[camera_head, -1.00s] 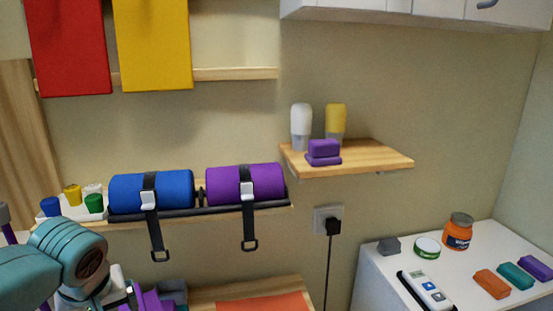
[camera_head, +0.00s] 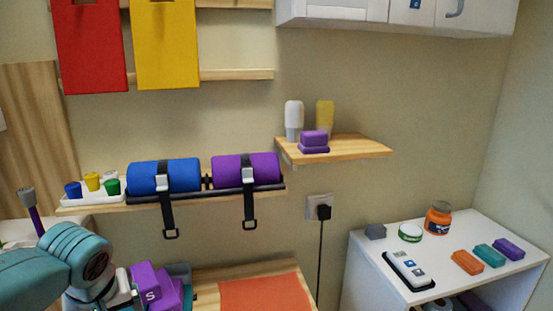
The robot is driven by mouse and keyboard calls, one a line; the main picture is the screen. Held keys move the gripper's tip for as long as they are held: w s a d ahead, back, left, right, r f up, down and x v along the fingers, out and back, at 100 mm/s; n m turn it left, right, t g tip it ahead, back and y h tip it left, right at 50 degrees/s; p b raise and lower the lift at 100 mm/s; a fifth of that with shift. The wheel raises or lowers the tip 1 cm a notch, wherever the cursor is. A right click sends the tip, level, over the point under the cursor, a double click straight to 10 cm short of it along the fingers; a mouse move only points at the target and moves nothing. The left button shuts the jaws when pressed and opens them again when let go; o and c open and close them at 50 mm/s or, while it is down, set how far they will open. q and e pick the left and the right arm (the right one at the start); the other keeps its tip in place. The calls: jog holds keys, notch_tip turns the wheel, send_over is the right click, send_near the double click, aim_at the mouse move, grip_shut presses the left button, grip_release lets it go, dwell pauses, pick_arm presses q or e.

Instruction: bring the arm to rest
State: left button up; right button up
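My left arm (camera_head: 75,262) comes in at the lower left of the head view, bent, with a teal joint and a white part below it. Its gripper fingers are not visible; the lower end of the arm runs to the bottom edge of the picture. A purple block marked S (camera_head: 150,287) shows right beside the white part of the arm; I cannot tell if they touch.
A wall shelf holds blue (camera_head: 163,176) and purple (camera_head: 245,169) strapped rollers. A smaller shelf (camera_head: 345,148) carries two bottles and a purple block. A white cabinet (camera_head: 450,249) at right holds a jar, tin, remote and bars. An orange mat (camera_head: 265,294) lies low in the middle.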

pick_arm(q)
jog(key=s+d+f+m+g+h, duration=0.15)
jog(key=d+f, duration=0.25)
jog(key=f, duration=0.5)
jog(key=s+d+f+m+h, duration=0.1)
jog(key=d+f+h, duration=0.1)
jog(key=d+f, duration=0.5)
jog(key=s+d+f+m+g+h, duration=0.1)
jog(key=d+f+m+h, duration=0.1)
jog(key=f, duration=0.9)
jog(key=s+d+f, duration=0.2)
jog(key=s+f, duration=0.4)
jog(key=s, duration=0.1)
jog(key=s+d+f, duration=0.3)
jog(key=s+f, duration=0.4)
jog(key=shift+g+h, duration=0.35)
pick_arm(e)
jog(key=shift+w, duration=0.25)
pick_arm(q)
jog(key=shift+w, duration=0.1)
